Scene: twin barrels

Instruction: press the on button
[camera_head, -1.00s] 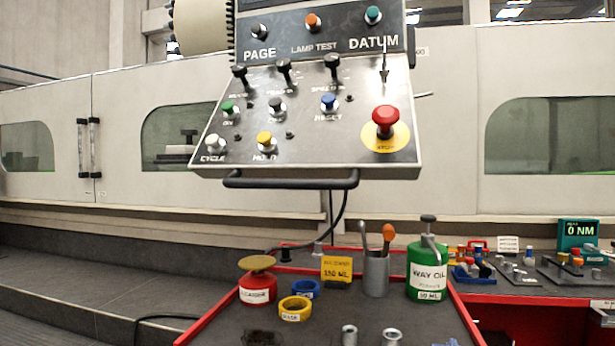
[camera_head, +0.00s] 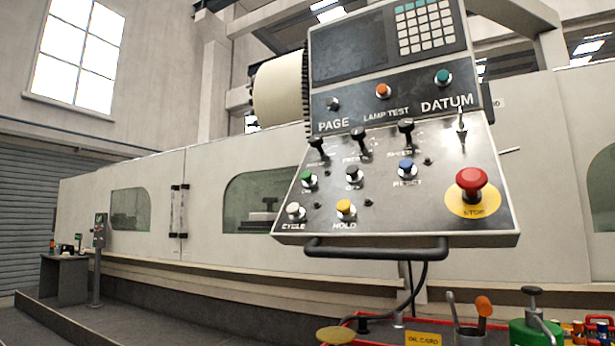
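The control panel (camera_head: 395,230) hangs in the middle right of the view, its sloped face towards me. The on button is the small green button (camera_head: 308,178) at the left of the sloped face, with a blurred label under it that seems to read ON. A black button (camera_head: 353,174) and the blue RESET button (camera_head: 406,167) are to its right. The white CYCLE button (camera_head: 293,210) and yellow HOLD button (camera_head: 345,208) are below it. My gripper is not in view, and nothing touches the panel.
A big red STOP button (camera_head: 471,181) stands out at the panel's right. A black handle bar (camera_head: 375,248) runs under the panel, with a cable hanging below. Cups and a green oil can (camera_head: 533,330) stand low at right. Open floor lies at lower left.

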